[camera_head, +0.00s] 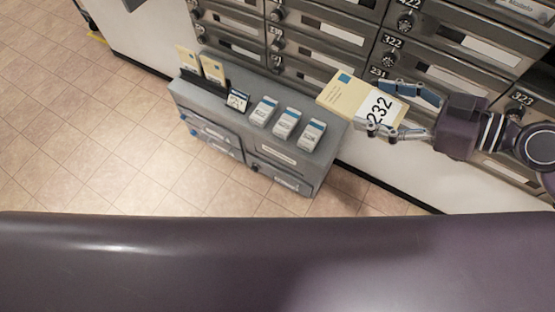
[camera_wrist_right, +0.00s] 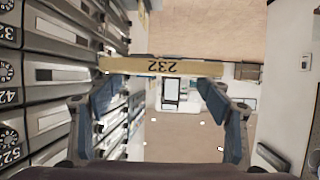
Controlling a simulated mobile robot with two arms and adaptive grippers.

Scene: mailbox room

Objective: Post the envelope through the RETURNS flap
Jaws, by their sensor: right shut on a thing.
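My right gripper (camera_head: 378,107) is shut on a yellow envelope (camera_head: 342,92) with a blue stamp-like square and a white label reading 232. It holds the envelope in the air in front of the mailbox wall, to the right of and above the grey cabinet's top. In the right wrist view, the envelope (camera_wrist_right: 190,66) shows edge-on as a tan strip across the fingertips of the gripper (camera_wrist_right: 162,83). I cannot make out a RETURNS flap; the labels on the grey cabinet (camera_head: 210,100) are too small to read. My left gripper is not in view.
Metal mailboxes (camera_head: 330,45) with dials and numbers such as 231, 322 and 422 fill the wall. The tiled floor (camera_head: 80,130) at left is clear.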

